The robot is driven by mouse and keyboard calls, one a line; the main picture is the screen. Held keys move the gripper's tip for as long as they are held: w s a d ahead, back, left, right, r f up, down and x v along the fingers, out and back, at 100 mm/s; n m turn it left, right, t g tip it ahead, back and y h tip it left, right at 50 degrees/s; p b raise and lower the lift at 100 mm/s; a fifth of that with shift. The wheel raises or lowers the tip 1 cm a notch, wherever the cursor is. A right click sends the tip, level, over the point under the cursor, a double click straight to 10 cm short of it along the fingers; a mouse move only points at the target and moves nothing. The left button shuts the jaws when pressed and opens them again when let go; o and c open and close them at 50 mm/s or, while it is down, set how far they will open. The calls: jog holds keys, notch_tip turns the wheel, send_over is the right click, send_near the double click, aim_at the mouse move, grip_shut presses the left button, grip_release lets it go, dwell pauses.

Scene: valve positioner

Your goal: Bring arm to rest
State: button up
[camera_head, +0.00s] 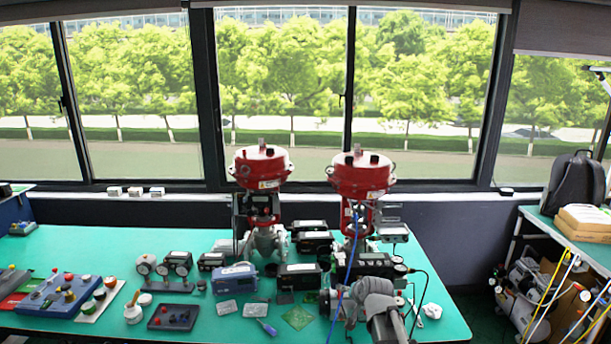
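My grey arm (376,301) reaches up from the bottom edge, right of the middle, over the front of the green table. Its dark end, my gripper (328,302), points left over the table beside a small green circuit board (298,318). It is small and dark here, so I cannot tell whether the fingers are open or shut. I see nothing clearly held in it. Two red-topped valves (262,168) (362,174) stand upright behind it at the back of the table.
The green table (110,240) carries black positioner boxes (298,276), a blue-grey box (235,278), gauges (178,262), a screwdriver (267,327) and button panels (62,297). A blue cable (349,262) hangs close to my arm. Table space at the far left back is clear.

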jog(key=s+d+f+n+g+h, duration=0.1)
jog(key=s+f+n+g, duration=0.1)
jog(key=s, duration=0.9)
jog(key=s+d+f+n+g+h, duration=0.1)
jog(key=s+f+g, duration=0.3)
jog(key=s+g, duration=0.3)
jog(key=s, duration=0.3)
jog(key=shift+s+d+n, duration=0.4)
jog(key=shift+c, duration=0.7)
